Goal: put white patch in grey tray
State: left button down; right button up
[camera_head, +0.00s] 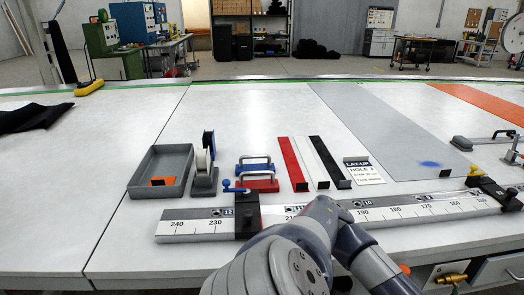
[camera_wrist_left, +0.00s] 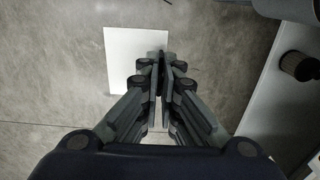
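In the left wrist view a plain white sheet (camera_wrist_left: 124,55), likely the white patch, shows flat against a grey, floor-like surface. My left gripper (camera_wrist_left: 161,56) has its fingers together, with the tips overlapping the sheet's right edge in the picture. I cannot tell whether the tips touch the sheet or are above it. The grey tray (camera_head: 154,191) stands at the left of the white table in the head view, with a small orange piece (camera_head: 163,181) inside. Neither gripper shows in the head view; only grey arm links of mine cross the front edge.
Right of the tray stand a tape dispenser (camera_head: 204,172), blue and red handled blocks (camera_head: 256,179), red, white and black strips, and a sign card (camera_head: 362,172). A long scale bar (camera_head: 400,207) lies in front.

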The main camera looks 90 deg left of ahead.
aim_at(177, 164)
jog(key=k+u, duration=0.35)
jog(key=k+j+u, duration=0.1)
jog(key=u, duration=0.25)
jog(key=k+j+u, duration=0.2)
jog(key=u, duration=0.2)
jog(key=k, duration=0.1)
